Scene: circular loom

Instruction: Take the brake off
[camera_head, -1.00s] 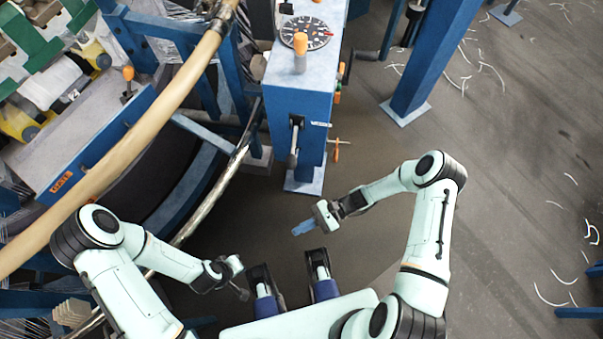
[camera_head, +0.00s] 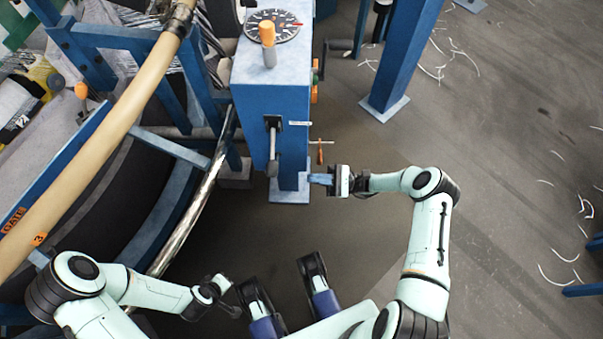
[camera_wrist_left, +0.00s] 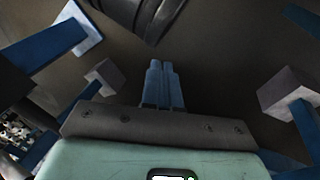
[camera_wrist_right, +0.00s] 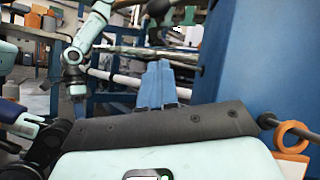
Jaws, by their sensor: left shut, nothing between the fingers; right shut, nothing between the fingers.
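A blue column (camera_head: 250,95) stands in front of me. I cannot tell which lever is the brake. My right gripper (camera_head: 318,179) is shut and empty, just right of the column's lower part and below a small orange handle (camera_head: 320,152). An orange ring (camera_wrist_right: 292,135) shows right of its fingers in the right wrist view. My left gripper (camera_wrist_left: 160,80) is shut and empty, over the floor.
A tan curved rail (camera_head: 110,135) and a metal pipe (camera_head: 195,195) of the loom run along the left. A blue post (camera_head: 405,50) with a foot plate stands at the back right. The floor at right is open, with scattered pale strands.

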